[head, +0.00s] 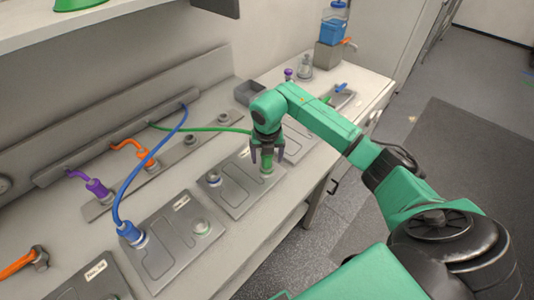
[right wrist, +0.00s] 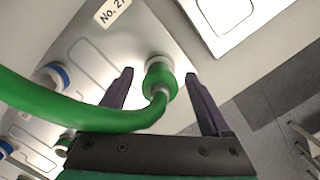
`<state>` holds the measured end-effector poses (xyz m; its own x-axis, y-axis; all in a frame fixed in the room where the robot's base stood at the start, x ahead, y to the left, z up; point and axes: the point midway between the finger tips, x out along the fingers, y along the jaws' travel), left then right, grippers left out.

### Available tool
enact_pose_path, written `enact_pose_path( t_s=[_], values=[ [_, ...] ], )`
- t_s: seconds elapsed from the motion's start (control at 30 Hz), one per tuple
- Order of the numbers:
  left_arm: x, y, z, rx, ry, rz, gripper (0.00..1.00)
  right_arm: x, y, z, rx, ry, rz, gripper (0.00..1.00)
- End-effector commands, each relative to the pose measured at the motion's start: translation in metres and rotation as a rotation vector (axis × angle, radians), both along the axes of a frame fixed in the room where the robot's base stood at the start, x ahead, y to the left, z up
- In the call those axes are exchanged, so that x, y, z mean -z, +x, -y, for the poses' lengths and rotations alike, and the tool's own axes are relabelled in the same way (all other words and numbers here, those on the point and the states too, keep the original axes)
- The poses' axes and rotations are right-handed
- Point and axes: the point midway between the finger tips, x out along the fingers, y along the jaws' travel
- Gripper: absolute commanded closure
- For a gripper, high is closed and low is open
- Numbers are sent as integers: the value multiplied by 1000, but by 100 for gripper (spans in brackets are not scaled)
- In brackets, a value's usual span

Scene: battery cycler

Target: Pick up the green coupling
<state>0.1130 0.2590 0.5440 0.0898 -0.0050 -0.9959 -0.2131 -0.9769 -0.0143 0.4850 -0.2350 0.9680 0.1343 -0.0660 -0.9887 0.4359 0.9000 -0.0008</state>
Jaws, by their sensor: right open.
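The green coupling (right wrist: 161,86) is at the end of a green hose (right wrist: 75,117) and sits on a pale ringed port on a grey plate labelled "No. 2" with a last digit I cannot read surely. In the head view the coupling (head: 267,170) shows low between the fingers of my right gripper (head: 267,157). My right gripper (right wrist: 159,76) is open, with one dark finger on each side of the coupling and a gap visible on both sides in the right wrist view. My left gripper is not in view.
A blue coupling (head: 131,234) with a blue hose sits on the nearer plate (head: 172,262). Purple (head: 97,188) and orange (head: 133,149) hoses stand along the back rail. A grey open box (head: 248,92) is behind my wrist. The bench's front edge is close by on the right.

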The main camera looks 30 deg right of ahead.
Motion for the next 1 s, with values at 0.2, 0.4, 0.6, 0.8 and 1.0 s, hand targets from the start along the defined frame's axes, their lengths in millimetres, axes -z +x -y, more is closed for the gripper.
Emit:
enact_pose_path(
  t_s=[0.2, 0.4, 0.6, 0.8, 1.0],
  values=[
    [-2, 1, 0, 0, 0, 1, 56, 8, 1, 0, -1, 1, 0, 18],
    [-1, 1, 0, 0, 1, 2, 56, 8, 1, 0, -1, 1, 0, 79],
    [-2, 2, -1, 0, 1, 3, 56, 7, 1, 0, -1, 1, 2, 100],
    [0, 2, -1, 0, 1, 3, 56, 4, 2, 0, -1, 1, 4, 100],
    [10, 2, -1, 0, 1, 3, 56, -22, 2, 0, -2, 0, 9, 100]
  ],
)
